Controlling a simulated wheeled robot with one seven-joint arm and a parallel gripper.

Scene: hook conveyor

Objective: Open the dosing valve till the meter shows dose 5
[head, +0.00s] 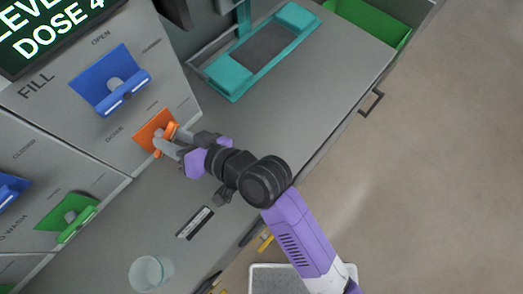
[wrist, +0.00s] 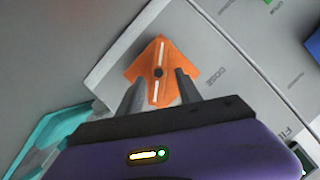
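The orange dosing valve (head: 151,130) is on the grey panel, beside the word DOSE. In the wrist view the orange valve (wrist: 160,60) has a white line and a dark centre. My gripper (head: 167,139) is at the valve; in the wrist view its fingers (wrist: 158,90) are apart, one on each side of the valve's lower part. I cannot tell whether they touch it.
A blue FILL valve (head: 108,82) is just above, and a green valve (head: 68,217) is lower left. A clear cup (head: 150,273) and a small dark-and-white strip (head: 195,222) are on the grey counter. A teal frame (head: 262,50) is at the back.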

